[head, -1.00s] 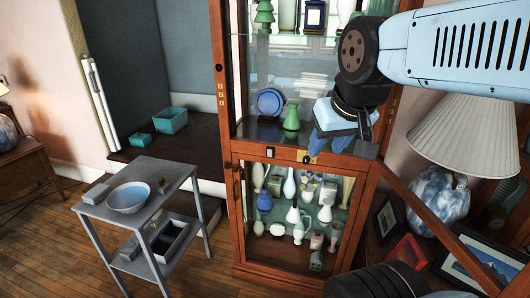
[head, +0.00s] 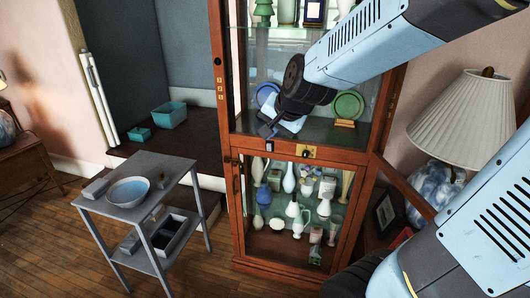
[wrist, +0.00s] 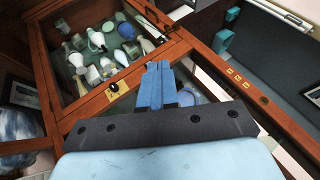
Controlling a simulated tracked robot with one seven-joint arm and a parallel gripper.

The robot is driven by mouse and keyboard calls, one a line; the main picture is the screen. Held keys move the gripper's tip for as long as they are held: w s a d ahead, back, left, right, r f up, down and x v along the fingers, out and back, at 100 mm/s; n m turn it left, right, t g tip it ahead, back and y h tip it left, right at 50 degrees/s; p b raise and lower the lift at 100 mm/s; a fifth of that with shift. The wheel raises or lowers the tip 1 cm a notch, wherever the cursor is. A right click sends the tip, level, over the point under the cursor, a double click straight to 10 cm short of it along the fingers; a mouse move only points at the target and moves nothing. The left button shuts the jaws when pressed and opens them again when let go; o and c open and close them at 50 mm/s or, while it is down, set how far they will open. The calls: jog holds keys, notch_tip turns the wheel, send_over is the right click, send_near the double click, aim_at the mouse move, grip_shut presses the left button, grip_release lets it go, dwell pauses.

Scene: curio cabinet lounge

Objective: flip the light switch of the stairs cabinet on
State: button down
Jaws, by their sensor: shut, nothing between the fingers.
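The tall wooden glass-fronted cabinet (head: 237,205) stands mid-picture in the head view, with ornaments on its shelves. A brass plate with a small dark knob (head: 308,152) is on its middle rail; the plate also shows in the wrist view (wrist: 113,88). Small brass fittings (head: 220,88) and a dark round knob (head: 217,62) are on the left post. I cannot tell which fitting is the light switch or its state. My gripper (head: 267,132) is shut and empty, in front of the glass, left of the brass plate. Its blue fingers (wrist: 158,68) show together in the wrist view.
A grey trolley with a bowl (head: 128,190) stands at the left, near dark steps with teal boxes (head: 170,115). A lamp (head: 465,125) and picture frames are at the right. A slanting wooden frame (head: 410,190) extends from the cabinet's right side.

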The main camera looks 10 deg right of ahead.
jog(key=w+a+f+m+t+h, duration=0.2)
jog(key=w+a+f+m, duration=0.1)
jog(key=w+f+m, duration=0.55)
jog(key=m+t+h, duration=0.6)
jog(key=m+h, duration=0.2)
jog(key=h, duration=0.2)
send_near(267, 146)
jog(key=s+a+f, duration=0.2)
jog(key=s+f, duration=0.2)
jog(key=s, duration=0.1)
jog(key=shift+s+a+r+m+t+h, duration=0.25)
jog(key=shift+s+a+r+t+h, duration=0.25)
jog(key=shift+t, duration=0.5)
jog(key=x, duration=1.3)
jog(key=shift+w+d, duration=0.15)
jog(key=shift+w, duration=0.25)
